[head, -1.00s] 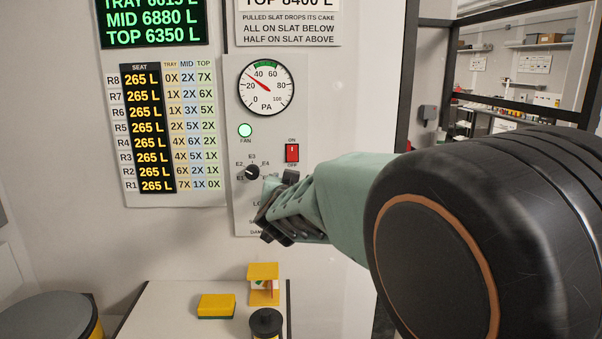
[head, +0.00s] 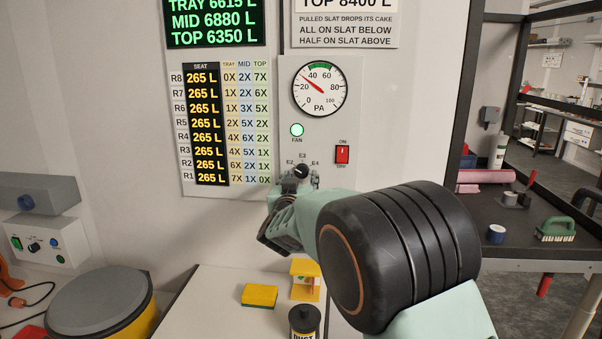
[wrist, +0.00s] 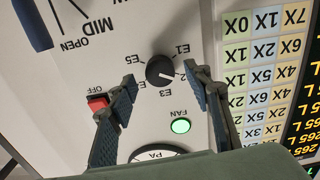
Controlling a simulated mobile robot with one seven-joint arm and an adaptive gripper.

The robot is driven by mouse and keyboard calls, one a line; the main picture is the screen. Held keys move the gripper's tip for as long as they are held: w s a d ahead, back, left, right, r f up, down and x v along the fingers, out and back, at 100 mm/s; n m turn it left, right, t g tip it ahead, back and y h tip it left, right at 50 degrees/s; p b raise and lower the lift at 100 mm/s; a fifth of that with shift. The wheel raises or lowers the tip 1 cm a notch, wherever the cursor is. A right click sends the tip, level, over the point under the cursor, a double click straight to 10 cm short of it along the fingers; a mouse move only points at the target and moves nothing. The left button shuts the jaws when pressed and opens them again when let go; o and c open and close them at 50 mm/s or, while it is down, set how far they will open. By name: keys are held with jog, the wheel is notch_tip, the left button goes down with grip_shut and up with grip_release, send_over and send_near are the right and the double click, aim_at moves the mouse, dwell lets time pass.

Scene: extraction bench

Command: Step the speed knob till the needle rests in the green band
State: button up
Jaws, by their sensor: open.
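The black speed knob (head: 302,171) is on the grey panel, with labels E1 to E5 around it. In the wrist view, which is upside down, the knob (wrist: 160,70) has a white mark that appears to point towards E2. My gripper (head: 297,184) is in front of the panel just below the knob. In the wrist view my open gripper (wrist: 163,86) has one finger on each side of the knob, apart from it. The PA gauge (head: 319,90) has a red needle pointing up-left, short of the green band (head: 320,66) at the top.
A green FAN lamp (head: 297,130) is lit above the knob. A red ON/OFF switch (head: 342,154) is to its right, close to a finger in the wrist view.

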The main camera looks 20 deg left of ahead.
jog(key=shift+x, duration=1.05)
jog(key=shift+c, duration=0.6)
jog(key=c, duration=1)
